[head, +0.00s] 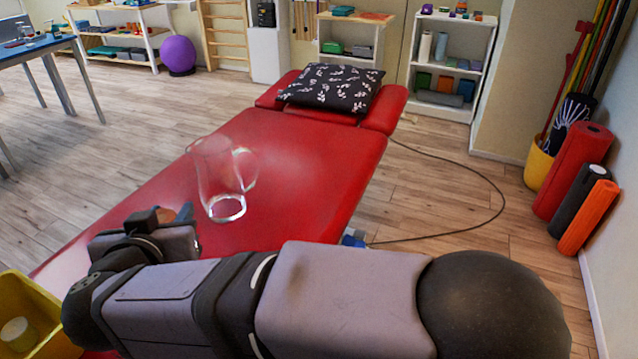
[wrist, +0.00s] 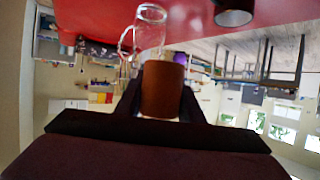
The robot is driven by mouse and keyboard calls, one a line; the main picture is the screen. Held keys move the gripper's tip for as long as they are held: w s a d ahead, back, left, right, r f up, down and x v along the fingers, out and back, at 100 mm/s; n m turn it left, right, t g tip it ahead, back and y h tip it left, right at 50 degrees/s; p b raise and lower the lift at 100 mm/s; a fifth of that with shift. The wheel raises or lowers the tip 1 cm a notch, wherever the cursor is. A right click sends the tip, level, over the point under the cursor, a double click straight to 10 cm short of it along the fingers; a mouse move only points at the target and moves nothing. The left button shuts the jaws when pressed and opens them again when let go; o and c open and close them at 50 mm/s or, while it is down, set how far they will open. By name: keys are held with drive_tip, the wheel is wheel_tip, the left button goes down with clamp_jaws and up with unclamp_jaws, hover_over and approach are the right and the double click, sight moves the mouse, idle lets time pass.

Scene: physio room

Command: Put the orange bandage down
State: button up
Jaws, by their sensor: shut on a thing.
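The orange bandage (wrist: 162,92), a brownish-orange roll, is between the fingers of my gripper (wrist: 162,80) in the wrist view. My gripper is shut on it. In the head view only a small orange bit of the bandage (head: 166,214) shows past my wrist, above the near part of the red treatment table (head: 300,165). My arm hides most of it there. The wrist view is upside down and shows the red tabletop (wrist: 195,14) beyond the bandage. I cannot tell how high the bandage is above the table.
A clear glass jug (head: 222,180) stands on the table close beyond my gripper. A dark cylinder (wrist: 234,14) is also on the tabletop in the wrist view. A yellow bin (head: 40,310) is at the near left. A patterned pillow (head: 332,88) lies at the far end; the middle is bare.

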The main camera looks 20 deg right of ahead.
drive_tip(key=w+d+r+m+g+h+p, duration=0.1)
drive_tip(key=w+d, duration=0.2)
drive_tip(key=w, duration=0.4)
drive_tip(key=w+d+m+h+p, duration=0.1)
drive_tip(key=w+d, duration=0.3)
drive_tip(key=w, duration=0.3)
drive_tip(key=m+g+h+p, duration=0.2)
drive_tip(key=m+h+p, duration=0.1)
drive_tip(key=m+h, duration=0.15)
hover_over(323, 176)
drive_tip(key=f, duration=0.2)
drive_tip(key=shift+f+b, duration=1.75)
drive_tip(key=shift+f, duration=8.55)
drive_tip(key=shift+f, duration=0.15)
drive_tip(key=o, duration=1)
